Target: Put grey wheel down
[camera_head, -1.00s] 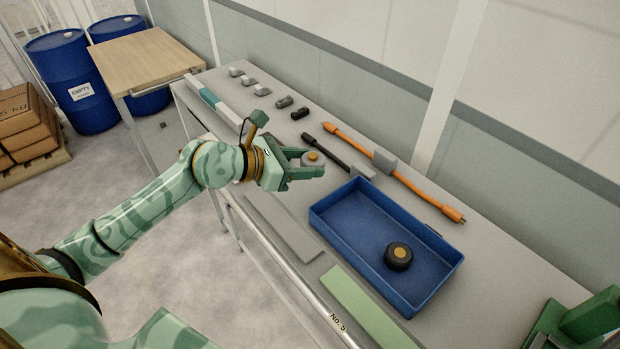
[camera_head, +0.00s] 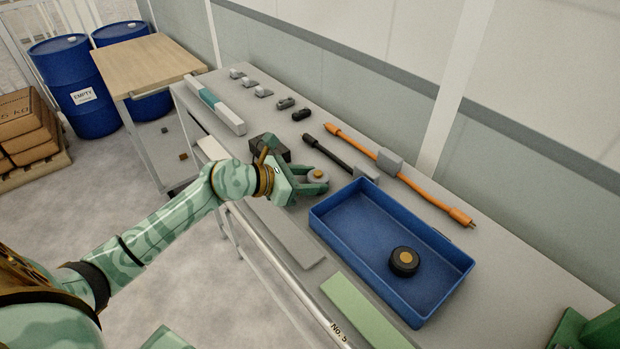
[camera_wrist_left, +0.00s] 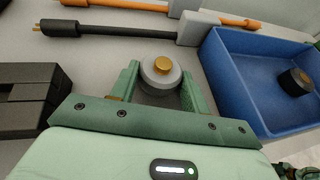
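The grey wheel (camera_head: 317,175), with a brass-coloured hub, sits between the two green fingers of my left gripper (camera_head: 312,182). The left wrist view shows the wheel (camera_wrist_left: 161,72) upright on its axis with a finger close against each side, so the gripper looks shut on it. It is at or just above the grey bench top, left of the blue tray (camera_head: 345,262); I cannot tell whether it touches the bench. A dark wheel (camera_head: 404,261) with a brass hub lies in the tray.
A black block (camera_head: 268,150) stands behind my left gripper. A grey plate (camera_head: 285,232) and a green strip (camera_head: 362,312) lie along the front edge. Small dark parts lie farther back.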

